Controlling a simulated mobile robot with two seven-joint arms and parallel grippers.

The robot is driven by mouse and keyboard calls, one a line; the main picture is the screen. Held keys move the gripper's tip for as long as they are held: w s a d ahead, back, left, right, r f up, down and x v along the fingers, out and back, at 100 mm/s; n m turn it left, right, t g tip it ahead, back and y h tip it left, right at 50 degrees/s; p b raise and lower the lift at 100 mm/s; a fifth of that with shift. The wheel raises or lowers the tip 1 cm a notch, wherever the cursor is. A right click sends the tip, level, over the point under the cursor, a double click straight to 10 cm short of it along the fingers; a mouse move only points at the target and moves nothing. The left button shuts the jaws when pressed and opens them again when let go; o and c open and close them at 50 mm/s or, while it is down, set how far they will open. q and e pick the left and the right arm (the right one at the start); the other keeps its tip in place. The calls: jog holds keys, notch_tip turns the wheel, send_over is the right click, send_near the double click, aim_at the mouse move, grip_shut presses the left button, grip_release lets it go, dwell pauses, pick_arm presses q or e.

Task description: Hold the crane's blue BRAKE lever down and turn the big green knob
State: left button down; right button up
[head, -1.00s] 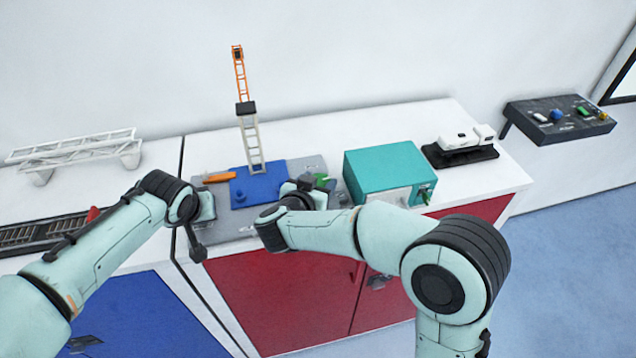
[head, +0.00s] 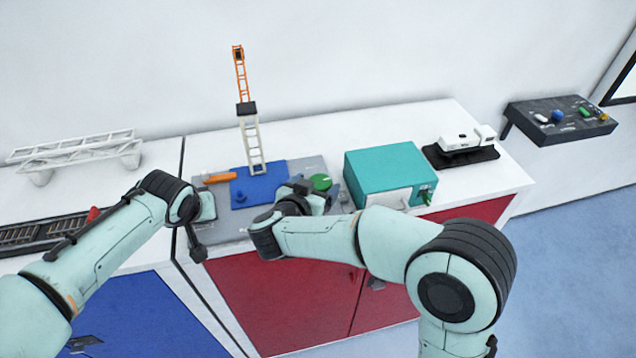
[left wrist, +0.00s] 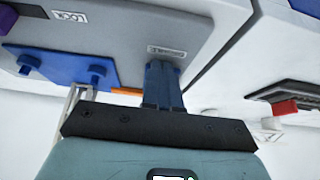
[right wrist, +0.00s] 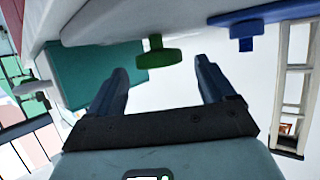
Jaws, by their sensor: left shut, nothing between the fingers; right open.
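In the head view my right gripper (head: 303,188) is just left of the knob. My left gripper (left wrist: 162,70) is shut and empty at the panel's left end, its fingertips by a small label (left wrist: 167,51), too blurred to read surely. I cannot make out the blue BRAKE lever; the left gripper may hide it.
A blue plate (head: 262,186) with a blue knob (head: 240,197) and a lattice crane mast (head: 250,140) stands between my grippers. An orange bar (head: 219,178) lies behind. A teal box (head: 385,168) is close right of the green knob. A white model vehicle (head: 463,140) is farther right.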

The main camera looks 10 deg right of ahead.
jog(key=v, duration=1)
jog(key=w+a+r+n+y, duration=1.3)
jog(key=w+r+n+y, duration=0.15)
jog(key=y, duration=0.45)
jog(key=s+d+f+n+g+h, duration=0.1)
jog(key=s+d+f+g+h, duration=0.1)
jog(key=d, duration=0.6)
jog(key=s+d+f+n+g+h, duration=0.1)
jog(key=s+d+f+g+h, duration=0.1)
jog(key=d, duration=0.6)
jog(key=s+d+f+n+g+h, duration=0.1)
jog(key=s+d+f+g+h, duration=0.2)
jog(key=d, duration=0.6)
jog(key=shift+s+g+h, duration=0.2)
jog(key=shift+g+h, duration=0.1)
jog(key=shift+g, duration=0.5)
